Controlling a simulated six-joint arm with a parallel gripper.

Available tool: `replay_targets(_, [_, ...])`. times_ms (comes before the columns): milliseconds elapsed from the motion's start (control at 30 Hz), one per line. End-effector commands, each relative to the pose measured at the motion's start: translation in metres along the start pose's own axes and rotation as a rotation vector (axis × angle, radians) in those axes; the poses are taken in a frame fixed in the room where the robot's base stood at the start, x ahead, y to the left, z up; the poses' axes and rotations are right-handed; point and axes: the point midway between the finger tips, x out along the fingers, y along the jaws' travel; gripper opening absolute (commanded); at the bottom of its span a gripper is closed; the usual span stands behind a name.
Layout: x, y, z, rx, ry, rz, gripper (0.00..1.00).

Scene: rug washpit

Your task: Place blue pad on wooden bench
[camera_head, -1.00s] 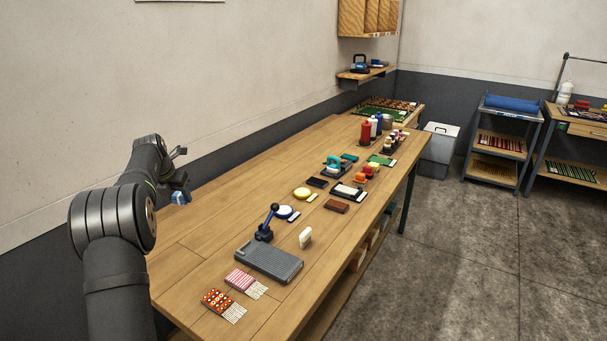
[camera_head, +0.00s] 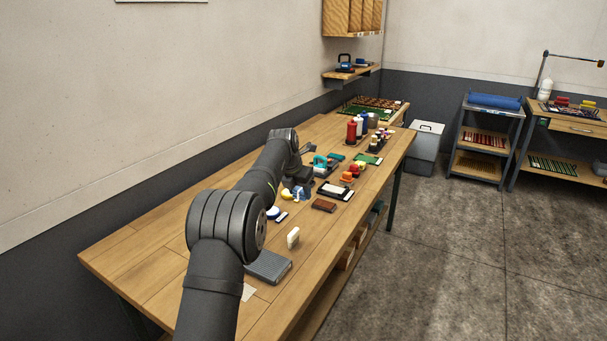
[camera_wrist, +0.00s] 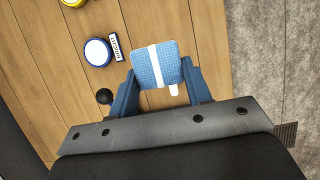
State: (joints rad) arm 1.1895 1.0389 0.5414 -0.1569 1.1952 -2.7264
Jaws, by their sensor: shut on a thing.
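The blue pad (camera_wrist: 150,65), textured with a white stripe across it, sits between the two dark blue fingers of my gripper (camera_wrist: 160,76) in the wrist view. My gripper is shut on it. In the head view my gripper (camera_head: 301,193) is a small blue shape over the wooden bench (camera_head: 140,255), partly hidden by my arm, and the pad is too small there to tell apart from the fingers. Bare planks of the bench also show around the pad in the wrist view (camera_wrist: 205,45). I cannot tell the pad's height above the bench.
A blue-rimmed white disc (camera_wrist: 97,52) and black lever knob (camera_wrist: 104,96) are left of the pad. A white block (camera_head: 293,237), grey ribbed plate (camera_head: 268,267) and brown block (camera_head: 323,205) stand nearby. Bottles (camera_head: 352,131) stand farther back. The bench's near-left stretch is clear.

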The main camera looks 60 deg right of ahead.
Motion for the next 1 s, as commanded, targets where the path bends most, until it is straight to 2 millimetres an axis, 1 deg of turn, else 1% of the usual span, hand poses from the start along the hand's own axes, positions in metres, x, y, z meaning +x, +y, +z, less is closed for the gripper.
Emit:
replay_targets(33, [0.011,0.002,-0.006,-0.003,0.005,-0.001,0.23])
replay_targets(167, [0.028,0.002,-0.013,-0.004,0.003,0.000,0.23])
replay_targets(200, [0.035,0.002,-0.016,-0.004,0.003,0.000,0.23])
replay_targets(467, [0.063,0.003,-0.028,-0.003,0.003,0.001,0.23])
replay_targets(600, [0.085,0.003,-0.037,-0.003,0.003,0.000,0.23])
replay_targets(700, [0.097,0.003,-0.043,-0.003,0.002,0.001,0.23])
replay_targets(867, [0.112,0.003,-0.048,-0.004,0.001,0.001,0.23])
replay_targets(1000, [0.134,0.003,-0.058,-0.004,0.002,0.000,0.23])
